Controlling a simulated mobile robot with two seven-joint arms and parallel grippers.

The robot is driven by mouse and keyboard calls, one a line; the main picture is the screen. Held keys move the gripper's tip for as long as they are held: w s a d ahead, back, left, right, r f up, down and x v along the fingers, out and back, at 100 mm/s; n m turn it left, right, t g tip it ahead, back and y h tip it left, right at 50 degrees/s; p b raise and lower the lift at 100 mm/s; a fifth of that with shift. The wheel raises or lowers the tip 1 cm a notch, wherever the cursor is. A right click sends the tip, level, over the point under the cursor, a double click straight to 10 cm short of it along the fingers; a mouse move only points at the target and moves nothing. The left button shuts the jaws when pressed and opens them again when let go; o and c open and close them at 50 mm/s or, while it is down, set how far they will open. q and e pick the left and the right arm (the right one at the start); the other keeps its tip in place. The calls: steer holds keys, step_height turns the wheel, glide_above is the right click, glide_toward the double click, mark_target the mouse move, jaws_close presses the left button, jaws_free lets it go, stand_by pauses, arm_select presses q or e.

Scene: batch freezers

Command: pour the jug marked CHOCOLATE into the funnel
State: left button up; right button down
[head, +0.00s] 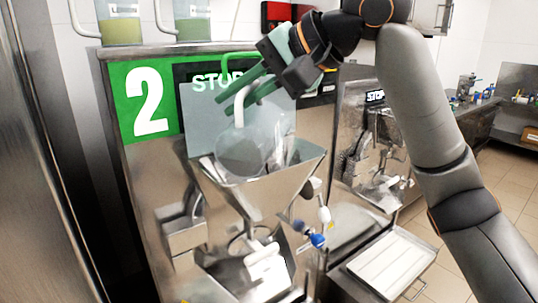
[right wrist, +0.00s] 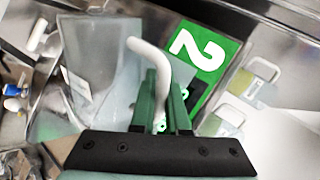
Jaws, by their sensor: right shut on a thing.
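A clear grey jug (head: 265,125) is tilted over the funnel (head: 258,190), the steel hopper on the front of machine 2. Its lower part overlaps the hopper's opening. My right gripper (head: 243,92) has green fingers shut on the jug's white handle (head: 239,110). In the right wrist view the handle (right wrist: 152,62) stands between the fingers (right wrist: 163,100), and the clear jug body (right wrist: 90,55) is left of them. No CHOCOLATE mark can be read on it, and I cannot make out any brown liquid or stream. My left gripper is not in view.
Two jugs with greenish contents (head: 120,30) (head: 192,28) stand on top of the machine. A green panel marked 2 (head: 148,100) is behind the jug. Below right are a blue-tipped valve (head: 317,240) and a tray (head: 388,265). Another steel machine (head: 375,150) stands to the right.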

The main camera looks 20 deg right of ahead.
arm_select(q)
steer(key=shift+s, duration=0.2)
arm_select(e)
steer(key=shift+r, duration=0.1)
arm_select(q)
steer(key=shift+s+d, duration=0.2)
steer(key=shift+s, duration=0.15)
arm_select(e)
steer(key=shift+w+d+r+m+g+y, duration=0.3)
steer(key=shift+w+m+g+y, duration=0.1)
steer(key=shift+m+g, duration=0.1)
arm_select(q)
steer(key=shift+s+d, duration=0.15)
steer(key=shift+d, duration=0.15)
arm_select(e)
steer(key=shift+w+d+r+m+g, duration=0.2)
steer(key=shift+w+d+m+g, duration=0.2)
steer(key=shift+w, duration=0.2)
stand_by(0.5)
